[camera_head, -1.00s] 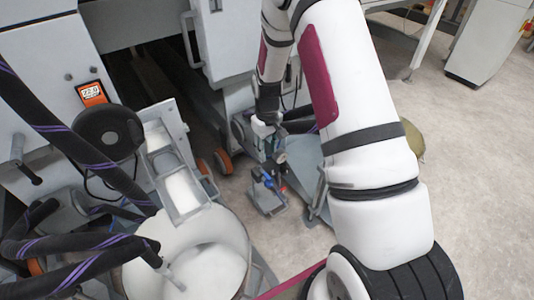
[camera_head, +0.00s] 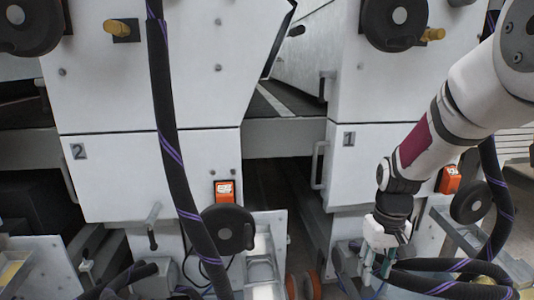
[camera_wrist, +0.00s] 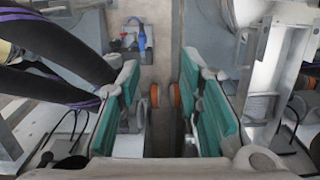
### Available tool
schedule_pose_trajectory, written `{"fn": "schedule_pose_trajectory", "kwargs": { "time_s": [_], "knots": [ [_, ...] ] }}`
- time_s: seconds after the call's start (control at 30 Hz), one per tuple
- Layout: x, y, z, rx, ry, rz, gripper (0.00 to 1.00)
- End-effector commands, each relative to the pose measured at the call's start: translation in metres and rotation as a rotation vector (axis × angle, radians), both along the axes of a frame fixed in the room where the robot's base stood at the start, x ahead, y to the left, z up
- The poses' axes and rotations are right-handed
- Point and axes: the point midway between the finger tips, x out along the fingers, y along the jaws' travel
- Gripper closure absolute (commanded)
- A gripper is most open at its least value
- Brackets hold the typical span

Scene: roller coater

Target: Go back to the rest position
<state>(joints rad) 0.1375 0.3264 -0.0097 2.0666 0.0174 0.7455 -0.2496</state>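My gripper (camera_head: 380,262) hangs at the end of my arm at the lower right of the head view, in front of the machine panel marked 1 (camera_head: 375,160). In the wrist view my gripper (camera_wrist: 165,105) has its two green-padded fingers wide apart. Nothing is held between them. Through the gap I see the floor and orange wheels (camera_wrist: 154,96) well beyond the fingertips.
Black hoses with purple stripes (camera_head: 172,130) hang in front of the machine panel marked 2 (camera_head: 110,165). More hoses (camera_head: 435,265) run close beside my gripper. A narrow dark gap (camera_head: 275,190) lies between the panels.

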Motion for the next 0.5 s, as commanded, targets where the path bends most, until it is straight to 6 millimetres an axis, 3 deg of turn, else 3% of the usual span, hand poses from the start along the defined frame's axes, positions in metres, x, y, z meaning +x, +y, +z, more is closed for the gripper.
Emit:
{"fn": "schedule_pose_trajectory", "kwargs": {
  "time_s": [0.03,0.2,0.5],
  "knots": [
    [-0.013,0.006,0.020,0.000,-0.009,-0.005,0.67],
    [-0.064,0.023,0.071,0.001,-0.010,-0.027,0.67],
    [-0.168,0.046,0.130,0.001,-0.010,-0.066,0.67]
  ]
}}
